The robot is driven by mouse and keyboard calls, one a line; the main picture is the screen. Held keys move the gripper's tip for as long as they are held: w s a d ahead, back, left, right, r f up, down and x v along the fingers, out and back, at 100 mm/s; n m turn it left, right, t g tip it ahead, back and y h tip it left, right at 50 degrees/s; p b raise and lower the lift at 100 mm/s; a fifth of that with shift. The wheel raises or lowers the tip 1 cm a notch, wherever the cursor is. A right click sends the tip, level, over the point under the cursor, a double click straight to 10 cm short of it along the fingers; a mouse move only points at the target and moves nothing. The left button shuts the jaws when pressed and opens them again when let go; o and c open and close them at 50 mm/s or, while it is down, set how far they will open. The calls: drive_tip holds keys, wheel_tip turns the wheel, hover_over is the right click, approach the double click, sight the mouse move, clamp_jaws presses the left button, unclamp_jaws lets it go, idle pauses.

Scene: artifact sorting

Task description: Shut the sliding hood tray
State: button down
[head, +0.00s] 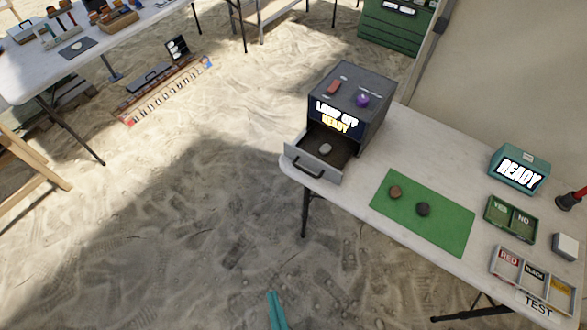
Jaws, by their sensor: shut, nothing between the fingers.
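The hood is a dark grey box (378,100) on the near left corner of the right-hand table. Its sliding tray (318,168) is pulled out at the front, toward the lower left, and overhangs the table edge. The tray has a dark handle on its pale front, and a small light stone (325,149) lies inside. My gripper (273,294) shows as teal fingers at the bottom edge, shut and empty. It is well below the tray in the picture, apart from it and from the table.
A green mat (447,230) holds a brown stone (395,192) and a dark stone (423,209). A teal box reading READY (519,170), a YES/NO tray (510,220) and a sorting tray (532,280) stand at right. Sandy floor left of the table is open.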

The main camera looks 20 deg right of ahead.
drive_tip(key=w+d+f+m+g+h, duration=0.15)
drive_tip(key=w+f+m+h, duration=0.3)
drive_tip(key=w+m, duration=0.45)
drive_tip(key=w+d+f+m+g+h, duration=0.1)
drive_tip(key=w+d+f+m+h, duration=0.2)
drive_tip(key=w+m+h, duration=0.45)
drive_tip(key=w+d+f+m+g+h, duration=0.15)
drive_tip(key=w+f+m+h, duration=0.25)
drive_tip(key=w+m, duration=0.65)
drive_tip(key=shift+t, duration=0.3)
drive_tip(key=x, duration=1.3)
drive_tip(key=shift+d, duration=0.3)
drive_tip(key=shift+w, duration=0.1)
